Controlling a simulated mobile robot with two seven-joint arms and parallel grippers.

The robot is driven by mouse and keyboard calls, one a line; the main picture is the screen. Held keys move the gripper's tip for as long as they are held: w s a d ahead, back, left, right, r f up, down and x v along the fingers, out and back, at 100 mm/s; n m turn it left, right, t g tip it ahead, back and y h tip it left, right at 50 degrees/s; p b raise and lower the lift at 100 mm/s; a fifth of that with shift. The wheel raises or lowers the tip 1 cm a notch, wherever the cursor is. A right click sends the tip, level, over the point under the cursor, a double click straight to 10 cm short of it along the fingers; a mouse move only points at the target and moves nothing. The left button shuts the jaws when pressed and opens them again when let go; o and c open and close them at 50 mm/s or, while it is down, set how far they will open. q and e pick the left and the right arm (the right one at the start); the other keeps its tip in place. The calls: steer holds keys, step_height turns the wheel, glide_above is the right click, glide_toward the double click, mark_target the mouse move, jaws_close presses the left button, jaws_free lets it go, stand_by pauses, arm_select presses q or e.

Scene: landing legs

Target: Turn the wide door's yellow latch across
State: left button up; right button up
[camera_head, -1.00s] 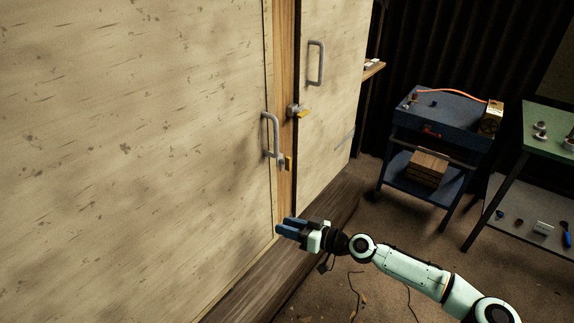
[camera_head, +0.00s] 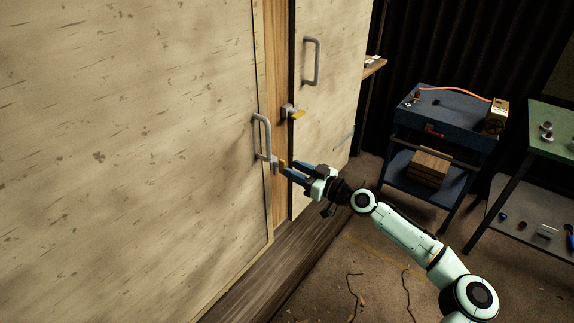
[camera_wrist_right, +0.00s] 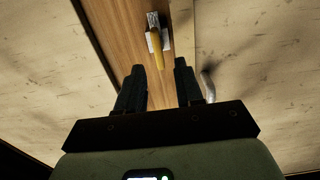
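The wide door (camera_head: 130,150) fills the left of the head view and is closed. Its yellow latch (camera_head: 281,163) sits by the door's right edge, just below the grey handle (camera_head: 263,137), and is partly hidden by my fingers. My right gripper (camera_head: 289,168) is open and empty, its blue fingertips at or very near this latch; contact cannot be told. In the right wrist view a yellow latch (camera_wrist_right: 157,49) on a grey mount lies ahead, roughly in line with the gap between the open fingers (camera_wrist_right: 159,66). My left gripper is not in view.
A wooden post (camera_head: 278,70) stands between the doors. The narrower door (camera_head: 335,100) has its own handle (camera_head: 311,62) and a yellow latch (camera_head: 298,114) lying sideways. A blue cart (camera_head: 445,120) and a green-topped table (camera_head: 552,125) stand at right. The floor before the doors is open.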

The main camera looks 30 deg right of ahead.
mark_target(280, 168)
steer(key=x, duration=0.3)
steer(key=shift+w+a, duration=0.15)
steer(key=shift+w, duration=0.1)
jaws_close()
